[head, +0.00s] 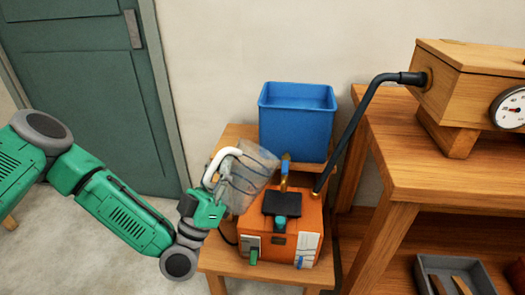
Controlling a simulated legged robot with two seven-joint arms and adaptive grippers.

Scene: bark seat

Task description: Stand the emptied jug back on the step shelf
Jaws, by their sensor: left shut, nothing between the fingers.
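A clear jug (252,172) with a white handle (215,163) is tilted to the right above the left side of the orange box (282,222). My left gripper (208,203) comes in from the left beside the jug's handle. Its fingers are shut with nothing between them, and how the jug is held up is not clear. No liquid can be made out in the jug. A low wooden stand (222,262), perhaps the step shelf, carries the orange box in front and a blue bin (297,132) behind. My right gripper is not in view.
A dark pipe (355,118) rises from the orange box to a wooden chest with a gauge (470,75) on the bench (440,180) at right. A brass fitting (284,168) stands near the jug. A grey tray (455,275) is below right.

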